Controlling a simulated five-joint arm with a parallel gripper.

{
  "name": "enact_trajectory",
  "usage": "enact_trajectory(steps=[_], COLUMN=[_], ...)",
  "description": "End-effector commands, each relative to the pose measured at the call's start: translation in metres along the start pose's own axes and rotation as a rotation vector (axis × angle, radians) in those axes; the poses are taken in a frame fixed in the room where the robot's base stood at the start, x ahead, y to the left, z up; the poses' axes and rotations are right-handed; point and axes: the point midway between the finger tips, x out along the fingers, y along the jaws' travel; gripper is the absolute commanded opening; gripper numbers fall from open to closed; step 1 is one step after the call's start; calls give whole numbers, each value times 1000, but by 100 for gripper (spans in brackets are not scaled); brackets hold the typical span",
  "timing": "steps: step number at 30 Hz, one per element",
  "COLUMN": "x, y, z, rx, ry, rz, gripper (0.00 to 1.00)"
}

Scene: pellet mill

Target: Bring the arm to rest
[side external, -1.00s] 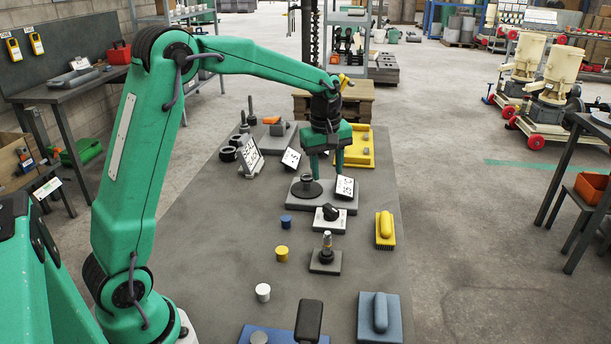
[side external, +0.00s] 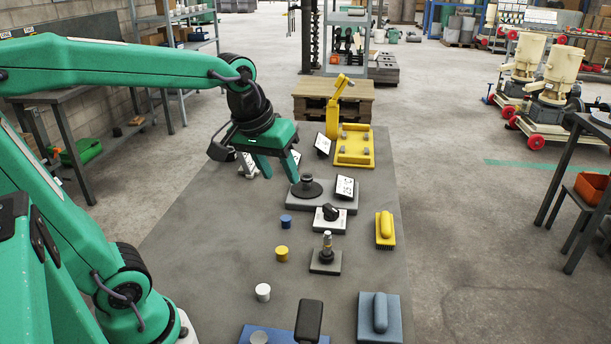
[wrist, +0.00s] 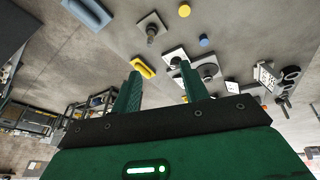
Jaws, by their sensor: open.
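My gripper (side external: 278,174) is in the air above the far left part of the grey work table (side external: 210,240), left of a round black knob on a grey base (side external: 306,188). Its two green fingers are apart with nothing between them. In the wrist view my gripper (wrist: 160,85) also shows two separate, empty fingers. My arm is bent, with its upper link roughly level. The gripper hides some of the items at the table's far left.
Blue (side external: 286,221), yellow (side external: 281,254) and white (side external: 263,292) pieces stand mid-table. A black-knobbed white block (side external: 329,220), a yellow brush (side external: 385,230) and a yellow fixture (side external: 356,146) stand to the right. The table's left middle is clear.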

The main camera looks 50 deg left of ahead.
Motion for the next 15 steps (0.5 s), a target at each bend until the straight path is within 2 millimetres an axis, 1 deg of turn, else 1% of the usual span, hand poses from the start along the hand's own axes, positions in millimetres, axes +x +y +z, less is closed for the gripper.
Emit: enact_trajectory(steps=[1,9,15], x=[-4,-12,-12], y=[-2,-12,-18], z=[10,56,79], rx=[41,264,383], ry=[15,79,116], rz=[8,36,47], gripper=[45,45,45])
